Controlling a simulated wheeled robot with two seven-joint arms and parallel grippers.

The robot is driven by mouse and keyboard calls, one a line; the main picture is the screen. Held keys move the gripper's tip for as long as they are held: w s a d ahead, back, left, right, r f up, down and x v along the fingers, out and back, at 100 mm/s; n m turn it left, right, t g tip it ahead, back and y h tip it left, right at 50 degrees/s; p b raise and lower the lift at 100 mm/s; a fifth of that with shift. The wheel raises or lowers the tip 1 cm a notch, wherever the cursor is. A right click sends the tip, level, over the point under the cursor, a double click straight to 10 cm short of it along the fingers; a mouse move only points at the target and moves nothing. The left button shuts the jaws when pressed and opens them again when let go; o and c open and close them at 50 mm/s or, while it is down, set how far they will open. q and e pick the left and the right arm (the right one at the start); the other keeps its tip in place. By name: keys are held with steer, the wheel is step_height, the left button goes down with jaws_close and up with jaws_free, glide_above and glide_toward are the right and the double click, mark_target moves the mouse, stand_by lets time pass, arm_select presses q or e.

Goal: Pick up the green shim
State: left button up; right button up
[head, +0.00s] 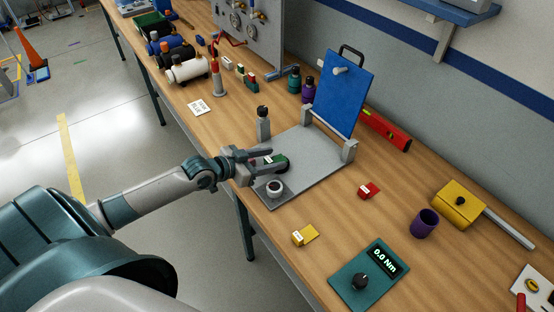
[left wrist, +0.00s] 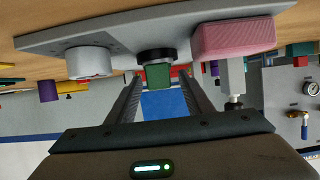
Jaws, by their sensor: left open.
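The green shim (head: 269,160), a small block with a pale label, is on the grey base plate (head: 320,150), next to a dark round part. My left gripper (head: 277,163) reaches over the plate's left side. Its open fingers stand on either side of the shim. In the left wrist view, the shim (left wrist: 158,77) shows as a green block between the fingertips (left wrist: 160,80), with a small gap on each side, next to a black round part (left wrist: 157,55). Fingers partly hide the shim in the head view. My right gripper is in neither view.
A round grey post (head: 274,188) and a dark-topped post (head: 263,123) stand close by. A blue panel (head: 342,92) rises from the plate. A yellow shim (head: 304,236), red shim (head: 369,191) and torque display (head: 368,275) lie on the wooden bench, with bare wood between.

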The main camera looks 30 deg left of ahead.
mark_target(270, 158)
arm_select(q)
steer(key=shift+c, duration=0.4)
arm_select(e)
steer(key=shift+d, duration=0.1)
arm_select(q)
steer(key=c, duration=1.1)
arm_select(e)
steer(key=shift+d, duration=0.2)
arm_select(q)
steer(key=shift+r, duration=0.15)
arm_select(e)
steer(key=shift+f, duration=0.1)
